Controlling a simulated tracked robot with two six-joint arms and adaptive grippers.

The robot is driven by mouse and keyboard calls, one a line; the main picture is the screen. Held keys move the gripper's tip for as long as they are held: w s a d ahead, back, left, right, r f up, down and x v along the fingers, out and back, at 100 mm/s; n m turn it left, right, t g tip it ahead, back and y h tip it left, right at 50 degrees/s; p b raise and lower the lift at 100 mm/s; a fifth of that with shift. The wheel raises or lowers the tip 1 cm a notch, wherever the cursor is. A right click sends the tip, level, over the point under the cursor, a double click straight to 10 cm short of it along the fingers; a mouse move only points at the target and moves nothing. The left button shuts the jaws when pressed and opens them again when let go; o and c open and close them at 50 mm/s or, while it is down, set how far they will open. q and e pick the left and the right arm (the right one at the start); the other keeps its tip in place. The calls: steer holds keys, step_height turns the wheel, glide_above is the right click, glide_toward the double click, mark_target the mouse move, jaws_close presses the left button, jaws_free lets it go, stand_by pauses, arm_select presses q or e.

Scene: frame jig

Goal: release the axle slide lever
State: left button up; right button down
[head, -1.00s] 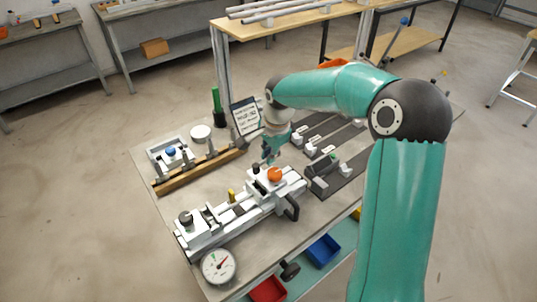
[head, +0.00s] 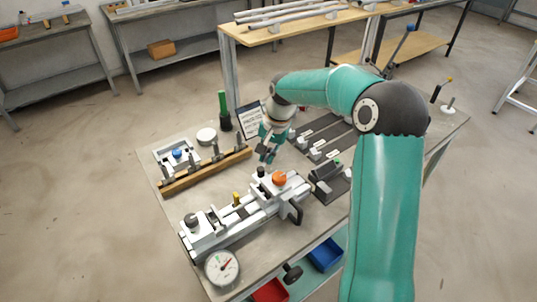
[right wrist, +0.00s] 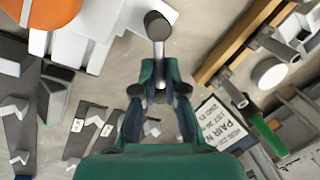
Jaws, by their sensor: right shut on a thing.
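The white frame jig (head: 213,234) lies along the front of the table, with an orange knob (head: 279,178) on its right part. A dark cylinder (head: 261,171) stands beside that knob; in the right wrist view a short metal lever (right wrist: 159,62) runs from this cylinder toward my fingers. My right gripper (head: 266,153) is just behind the jig, pointing down. In the right wrist view the right gripper (right wrist: 160,92) is shut on the lever's near end, which its fingers partly hide. My left gripper is not in view.
A round dial gauge (head: 222,268) stands at the jig's front left. A wooden rail with clamps (head: 207,170) lies behind the jig, near a printed sign (head: 250,119) and a green-handled tool (head: 224,108). Dark fixtures (head: 328,180) lie to the right. Red and blue bins (head: 325,254) sit below.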

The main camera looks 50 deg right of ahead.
steer(key=shift+w+a+r+n+g+y+p, duration=0.1)
steer(key=shift+w+a+n+g+y+p, duration=0.3)
steer(key=shift+n, duration=1.45)
steer(key=shift+w+a+r+n+g+p, duration=0.15)
steer(key=shift+w+a+n+p, duration=0.4)
steer(key=shift+n, duration=1.35)
steer(key=shift+w+a+f+n+g+y+p, duration=0.1)
steer(key=shift+w+a+n+g+y+p, duration=0.3)
steer(key=shift+n, duration=1.45)
steer(key=shift+w+r, duration=0.1)
steer(key=shift+w, duration=0.1)
steer(key=c, duration=1.5)
jaws_free()
steer(key=shift+a, duration=0.1)
steer(key=shift+s, duration=0.1)
steer(key=v, duration=1.1)
steer(key=shift+r, duration=0.4)
